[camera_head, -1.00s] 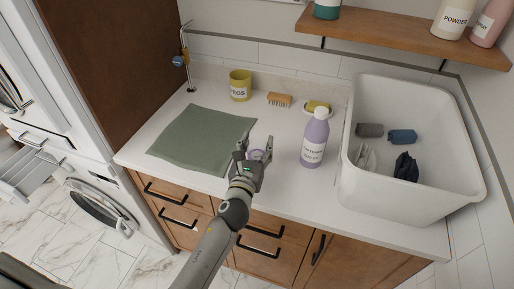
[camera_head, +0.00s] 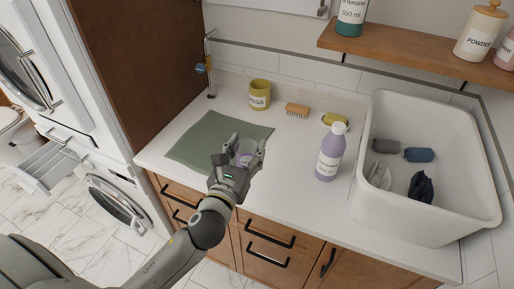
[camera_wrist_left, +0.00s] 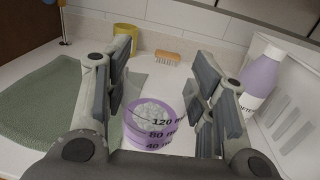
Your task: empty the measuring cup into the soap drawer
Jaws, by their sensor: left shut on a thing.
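My left gripper (camera_head: 246,148) is shut on the purple measuring cup (camera_head: 245,160), over the front of the counter near the green cloth. In the left wrist view the cup (camera_wrist_left: 149,139) sits between the two fingers, looks upright, and shows 40, 80 and 120 ml marks. Whitish, clear-looking contents show inside it. A grey drawer (camera_head: 47,172) stands pulled out at the left, between the stacked white machines; it looks like the soap drawer, and its inside is too small to make out. My right gripper is not in view.
A green cloth (camera_head: 214,137), a yellow pegs pot (camera_head: 260,95), a brush (camera_head: 297,110) and a lilac bottle (camera_head: 330,155) are on the counter. A white sink (camera_head: 400,205) holding dark and light items stands right. A brown panel (camera_head: 140,70) rises between counter and machines.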

